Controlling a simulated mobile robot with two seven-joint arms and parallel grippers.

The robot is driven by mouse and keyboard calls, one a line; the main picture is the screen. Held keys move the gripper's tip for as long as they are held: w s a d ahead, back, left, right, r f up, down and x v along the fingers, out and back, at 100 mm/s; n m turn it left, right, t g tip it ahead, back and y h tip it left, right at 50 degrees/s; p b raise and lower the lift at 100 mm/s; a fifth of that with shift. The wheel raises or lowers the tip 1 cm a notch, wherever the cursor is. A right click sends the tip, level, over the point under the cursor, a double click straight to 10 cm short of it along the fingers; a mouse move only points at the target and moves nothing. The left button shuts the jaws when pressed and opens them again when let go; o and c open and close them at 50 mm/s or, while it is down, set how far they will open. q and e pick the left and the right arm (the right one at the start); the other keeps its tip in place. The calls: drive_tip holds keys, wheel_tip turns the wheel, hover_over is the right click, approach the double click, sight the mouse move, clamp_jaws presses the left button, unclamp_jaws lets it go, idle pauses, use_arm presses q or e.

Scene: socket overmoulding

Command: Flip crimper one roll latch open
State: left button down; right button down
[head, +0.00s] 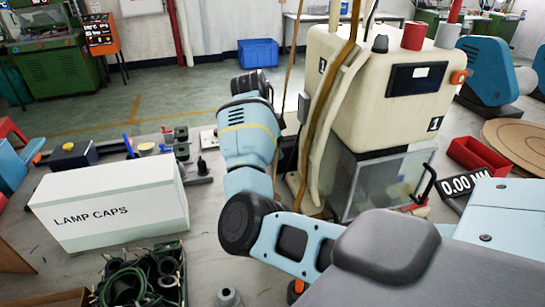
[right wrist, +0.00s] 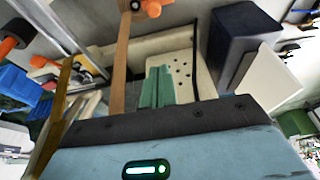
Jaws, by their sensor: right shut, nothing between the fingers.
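Crimper one (head: 375,95) is the cream machine marked 1 on its front and side, with a dark panel on its front. Its clear lower box (head: 380,185) shows below. I cannot pick out the roll latch with certainty in either view. My right arm reaches up at the left side of the machine in the head view. The hand of my right gripper (right wrist: 150,128) fills the bottom of the right wrist view. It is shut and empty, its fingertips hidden. Beyond it are a green block (right wrist: 157,88) and a cream panel with holes (right wrist: 182,72). My left gripper is not in view.
A brown strap (head: 332,75) and pale hoses hang at the machine's left. A black handle (head: 427,183) stands by its lower right, near a 0.00 display (head: 463,185) and a red bin (head: 475,158). A white LAMP CAPS box (head: 110,205) is on the left of the table.

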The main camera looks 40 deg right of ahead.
drive_tip(key=x, duration=1)
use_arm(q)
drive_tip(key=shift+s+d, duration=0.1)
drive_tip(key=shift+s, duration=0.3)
use_arm(e)
drive_tip(key=shift+w+a+r, duration=0.1)
drive_tip(key=shift+w+a, duration=0.45)
drive_tip(key=shift+a, duration=0.3)
drive_tip(key=shift+w+a, duration=0.5)
drive_tip(key=shift+a, duration=0.3)
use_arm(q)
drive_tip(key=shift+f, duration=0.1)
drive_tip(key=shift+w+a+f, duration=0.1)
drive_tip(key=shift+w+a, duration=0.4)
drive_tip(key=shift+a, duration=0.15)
use_arm(e)
drive_tip(key=shift+a, duration=0.1)
